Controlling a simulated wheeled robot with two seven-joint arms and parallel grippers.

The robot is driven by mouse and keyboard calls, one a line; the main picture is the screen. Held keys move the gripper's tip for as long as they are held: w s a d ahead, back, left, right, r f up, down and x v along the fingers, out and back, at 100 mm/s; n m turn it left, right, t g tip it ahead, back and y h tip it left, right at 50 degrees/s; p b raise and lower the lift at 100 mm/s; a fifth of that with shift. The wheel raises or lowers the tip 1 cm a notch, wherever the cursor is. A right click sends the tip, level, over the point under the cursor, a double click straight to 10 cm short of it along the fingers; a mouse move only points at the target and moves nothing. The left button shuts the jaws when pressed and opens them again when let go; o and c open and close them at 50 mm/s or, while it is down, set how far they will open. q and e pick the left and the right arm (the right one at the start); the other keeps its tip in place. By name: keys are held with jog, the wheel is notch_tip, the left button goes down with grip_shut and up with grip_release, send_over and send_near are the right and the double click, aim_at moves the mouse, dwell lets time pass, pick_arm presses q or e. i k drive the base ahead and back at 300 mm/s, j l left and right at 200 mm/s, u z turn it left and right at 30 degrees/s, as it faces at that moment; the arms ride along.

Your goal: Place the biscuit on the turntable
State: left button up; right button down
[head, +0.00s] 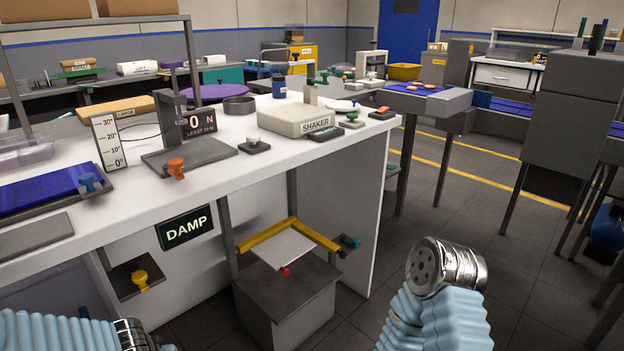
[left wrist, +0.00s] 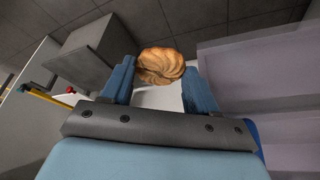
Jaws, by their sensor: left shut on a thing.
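The biscuit (left wrist: 160,65) is golden, round and ridged. In the left wrist view it sits between the two blue fingers of my left gripper (left wrist: 158,82), which is shut on it. In the head view my left arm shows only at the bottom left corner, and the biscuit is not visible there. A flat purple disc (head: 222,91) lies towards the back of the white counter; it may be the turntable, but I cannot tell for sure. My right arm is at the bottom right, and its fingers are not visible.
The white counter (head: 225,165) carries a scale with a dark display (head: 197,122), a height gauge (head: 107,142), a SHAKER block (head: 297,118) and a blue mat (head: 40,193). A grey pedestal (head: 285,300) stands below.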

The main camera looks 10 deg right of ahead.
aim_at(341, 103)
jog(key=i+l+z, duration=0.1)
jog(key=l, duration=0.3)
jog(key=i+l, duration=0.2)
jog(key=l, duration=0.2)
jog(key=i+l+z, duration=0.15)
jog(key=l, duration=0.25)
jog(key=i+l+z, duration=0.1)
jog(key=l, duration=0.25)
jog(key=i+l+z, duration=0.1)
jog(key=i+l, duration=0.2)
